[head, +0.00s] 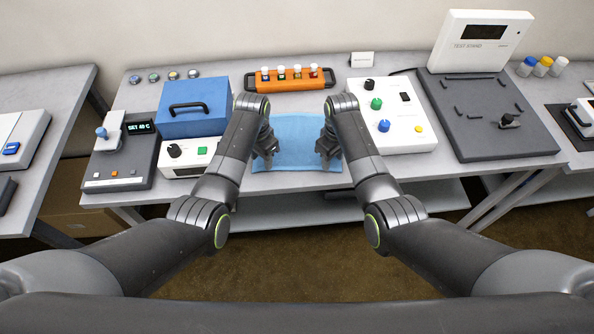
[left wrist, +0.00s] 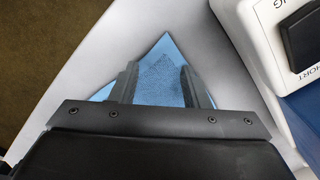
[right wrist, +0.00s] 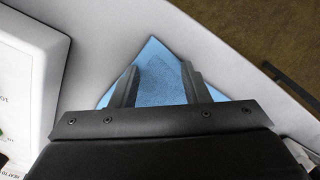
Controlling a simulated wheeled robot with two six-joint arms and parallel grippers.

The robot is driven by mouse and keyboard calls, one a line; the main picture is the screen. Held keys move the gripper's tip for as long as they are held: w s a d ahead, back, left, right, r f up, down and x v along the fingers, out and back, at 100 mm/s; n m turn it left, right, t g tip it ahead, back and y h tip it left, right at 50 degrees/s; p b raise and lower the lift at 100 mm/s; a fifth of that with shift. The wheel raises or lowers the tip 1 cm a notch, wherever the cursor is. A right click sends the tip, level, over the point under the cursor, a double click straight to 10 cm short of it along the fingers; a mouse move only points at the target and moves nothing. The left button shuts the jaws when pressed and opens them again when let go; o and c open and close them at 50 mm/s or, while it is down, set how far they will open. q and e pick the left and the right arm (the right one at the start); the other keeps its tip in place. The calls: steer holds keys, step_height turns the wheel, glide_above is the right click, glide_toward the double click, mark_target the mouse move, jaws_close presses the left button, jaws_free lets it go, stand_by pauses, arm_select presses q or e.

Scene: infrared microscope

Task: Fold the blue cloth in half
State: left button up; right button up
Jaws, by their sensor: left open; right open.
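The blue cloth (head: 297,135) lies flat on the table between my two arms. My left gripper (head: 268,150) is open over the cloth's left side. In the left wrist view a pointed corner of the cloth (left wrist: 166,65) shows between the open fingers (left wrist: 157,85). My right gripper (head: 326,150) is open over the cloth's right side. In the right wrist view another corner of the cloth (right wrist: 153,62) shows between the open fingers (right wrist: 158,85). I cannot tell whether the fingertips touch the cloth. My arms hide parts of its left and right sides.
A blue box with a handle (head: 195,112) and a white panel (head: 190,157) stand left of the cloth. A white control box with knobs (head: 392,115) stands close on its right. An orange rack with vials (head: 293,79) is behind it. The table's front edge is close.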

arm_select(q)
steer(key=shift+f, duration=0.2)
arm_select(e)
steer(key=shift+f, duration=0.25)
arm_select(q)
steer(key=shift+s, duration=0.2)
arm_select(e)
steer(key=shift+s, duration=0.2)
arm_select(q)
steer(key=shift+f, duration=0.3)
arm_select(e)
steer(key=shift+w+f, duration=0.1)
steer(key=shift+f, duration=0.15)
arm_select(q)
steer(key=shift+r, duration=0.1)
arm_select(e)
steer(key=shift+r, duration=0.1)
arm_select(q)
jaws_close()
arm_select(e)
jaws_close()
arm_select(q)
steer(key=shift+a+f, duration=0.1)
steer(key=shift+f, duration=0.1)
